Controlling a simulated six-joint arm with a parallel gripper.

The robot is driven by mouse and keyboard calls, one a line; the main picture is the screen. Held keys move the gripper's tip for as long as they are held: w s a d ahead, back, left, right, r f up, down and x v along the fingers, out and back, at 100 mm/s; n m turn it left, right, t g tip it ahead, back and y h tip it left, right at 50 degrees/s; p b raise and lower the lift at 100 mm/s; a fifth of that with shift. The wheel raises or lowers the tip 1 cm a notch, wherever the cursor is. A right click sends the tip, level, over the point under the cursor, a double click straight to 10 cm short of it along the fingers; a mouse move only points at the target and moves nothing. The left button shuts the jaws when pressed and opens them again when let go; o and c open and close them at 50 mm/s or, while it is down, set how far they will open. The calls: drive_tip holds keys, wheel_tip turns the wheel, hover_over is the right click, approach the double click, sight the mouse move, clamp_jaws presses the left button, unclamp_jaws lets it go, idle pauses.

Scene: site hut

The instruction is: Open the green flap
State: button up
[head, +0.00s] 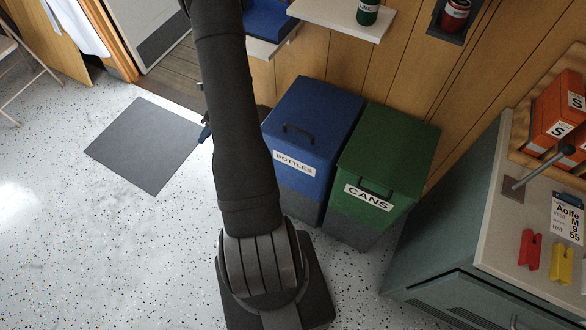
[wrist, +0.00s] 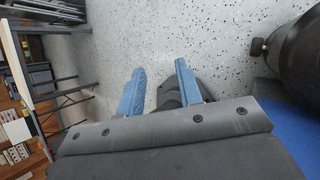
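The green flap (head: 400,142) is the lid of the green bin marked CANS, at the right of centre in the head view. It lies shut, with a dark handle (head: 376,188) near its front edge. My gripper (wrist: 160,68) shows two blue fingers spread apart with nothing between them in the wrist view. In the head view my arm hides most of it; only a small blue part shows left of the blue bin, well away from the green flap.
A blue bin (head: 306,150) marked BOTTLES stands close left of the green one, its lid shut. A grey-green cabinet (head: 450,215) stands to the right. Shelves above hold a green can (head: 368,12) and a red can (head: 455,15). A grey mat (head: 145,145) lies on open floor.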

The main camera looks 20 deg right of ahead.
drive_tip(key=s+d+f+m+g+y, duration=0.2)
drive_tip(key=s+d+f+m, duration=0.3)
drive_tip(key=s+d, duration=0.6)
drive_tip(key=s+m+y, duration=0.3)
drive_tip(key=s+m, duration=0.1)
drive_tip(key=s, duration=1)
drive_tip(key=m+t+h, duration=1.2)
drive_tip(key=m+t, duration=0.6)
drive_tip(key=t, duration=0.5)
approach(372, 193)
drive_tip(key=shift+h, duration=0.4)
drive_tip(key=w, duration=1)
drive_tip(key=shift+r, duration=0.35)
drive_tip(key=shift+c, duration=0.2)
clamp_jaws()
